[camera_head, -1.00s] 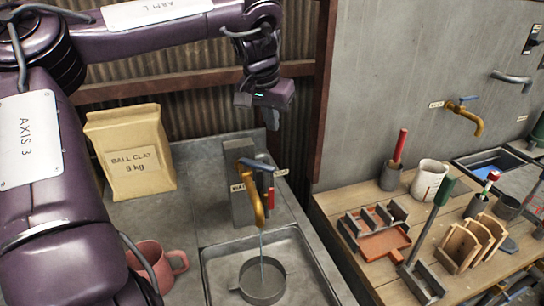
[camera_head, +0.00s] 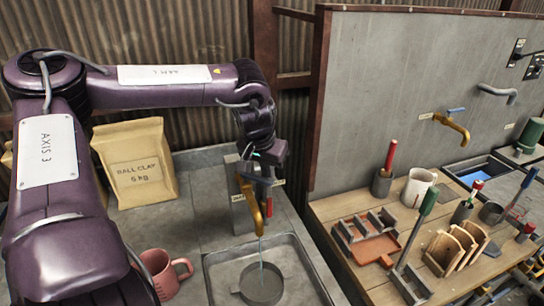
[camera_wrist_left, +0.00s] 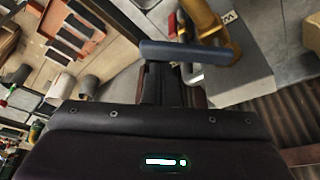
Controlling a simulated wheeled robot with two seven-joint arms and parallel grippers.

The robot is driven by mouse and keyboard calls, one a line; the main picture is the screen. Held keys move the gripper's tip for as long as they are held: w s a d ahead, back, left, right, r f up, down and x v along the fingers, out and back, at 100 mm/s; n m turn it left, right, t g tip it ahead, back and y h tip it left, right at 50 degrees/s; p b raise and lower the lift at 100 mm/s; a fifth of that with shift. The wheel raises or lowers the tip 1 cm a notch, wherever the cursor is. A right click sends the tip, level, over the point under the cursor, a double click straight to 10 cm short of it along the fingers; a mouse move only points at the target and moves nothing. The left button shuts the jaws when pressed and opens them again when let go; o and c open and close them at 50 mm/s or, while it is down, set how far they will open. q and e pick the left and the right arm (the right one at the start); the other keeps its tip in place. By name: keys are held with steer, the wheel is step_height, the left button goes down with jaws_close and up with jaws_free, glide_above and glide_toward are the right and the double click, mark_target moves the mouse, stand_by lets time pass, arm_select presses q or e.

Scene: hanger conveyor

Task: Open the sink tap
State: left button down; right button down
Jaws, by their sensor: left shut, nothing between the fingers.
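The sink tap has a brass spout (camera_head: 251,195) on a grey block (camera_head: 240,213) behind the sink basin (camera_head: 226,270). A thin pale blue stream runs from the spout into a round grey pan (camera_head: 262,285) in the basin. In the left wrist view, the tap's blue lever (camera_wrist_left: 190,51) lies across, just past my fingertips, with the brass spout (camera_wrist_left: 205,20) beyond. Whether they touch is unclear. My left gripper (camera_head: 264,182) is shut and empty, pointing down at the tap and partly hiding it. A red part (camera_head: 269,195) shows beside the spout. My right gripper is out of view.
A clay bag (camera_head: 139,170) and a pink mug (camera_head: 160,272) stand on the counter left of the basin. A wooden bench (camera_head: 330,205) at right holds a cup (camera_head: 418,188), racks and tools. A second brass tap (camera_head: 453,125) is on the grey wall.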

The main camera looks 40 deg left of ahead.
arm_select(q)
steer(key=shift+s+d+f+m+b, duration=0.15)
steer(key=shift+s+d+m+b, duration=0.15)
steer(key=shift+s, duration=0.25)
steer(key=shift+s+m+h, duration=0.4)
steer(key=shift+m, duration=0.3)
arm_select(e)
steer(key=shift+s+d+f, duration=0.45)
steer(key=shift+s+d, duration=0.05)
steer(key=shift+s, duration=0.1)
arm_select(q)
steer(key=shift+w, duration=0.1)
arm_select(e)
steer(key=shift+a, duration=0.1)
arm_select(q)
steer(key=shift+w+a+b, duration=0.4)
steer(key=shift+w+a, duration=0.15)
steer(key=shift+w, duration=0.1)
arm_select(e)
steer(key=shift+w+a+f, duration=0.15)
